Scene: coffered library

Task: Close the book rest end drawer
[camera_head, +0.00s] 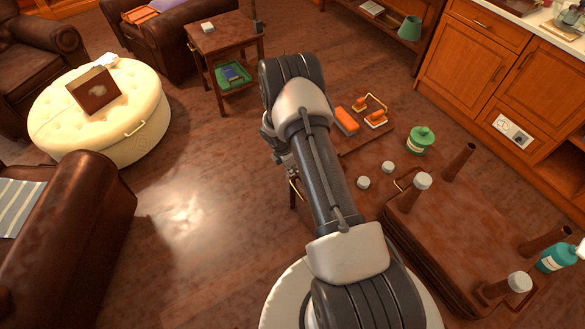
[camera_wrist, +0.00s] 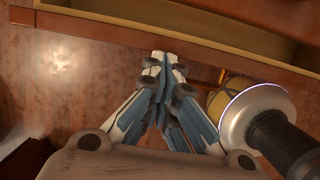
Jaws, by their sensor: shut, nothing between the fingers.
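In the wrist view a drawer (camera_wrist: 235,38) stands open across the top, with a pale wood inside and a dark reddish wooden front edge. Its inside looks empty where it shows. A small brass piece (camera_wrist: 222,75), perhaps its handle, shows below the front edge. My gripper (camera_wrist: 168,58) is shut and empty, its fingertips close to the front edge; I cannot tell whether they touch. A brass handle (camera_head: 295,188) shows just left of the arm.
A cream ottoman (camera_head: 105,140), a brown armchair (camera_head: 75,245) and a side table (camera_head: 225,40) stand left. Open floor (camera_head: 195,210) lies left of my arm.

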